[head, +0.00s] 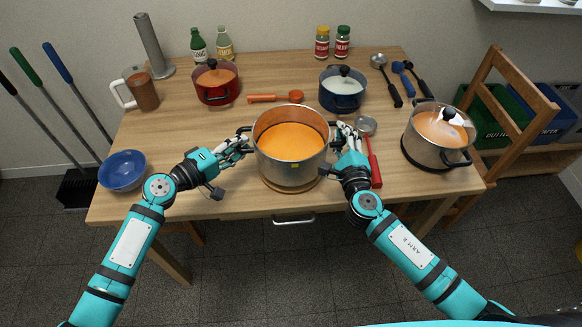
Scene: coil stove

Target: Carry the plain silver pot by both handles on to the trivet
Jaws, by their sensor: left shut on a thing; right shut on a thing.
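The plain silver pot (291,163), open and holding orange soup (290,138), is upright at the front middle of the table. My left gripper (243,143) is shut on its left handle, and my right gripper (341,138) is shut on its right handle. The fingers partly hide both handles. A round wooden trivet (291,189) shows as a thin rim under the pot's base. The pot hides most of it, and I cannot tell whether the base touches it or hangs just above it.
A lidded silver pot (437,138) stands on the right, and a red-handled ladle (372,155) lies beside my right gripper. Red (216,87) and dark blue (341,92) pots stand behind. A blue bowl (122,170) is at the front left. Bare table lies left of the pot.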

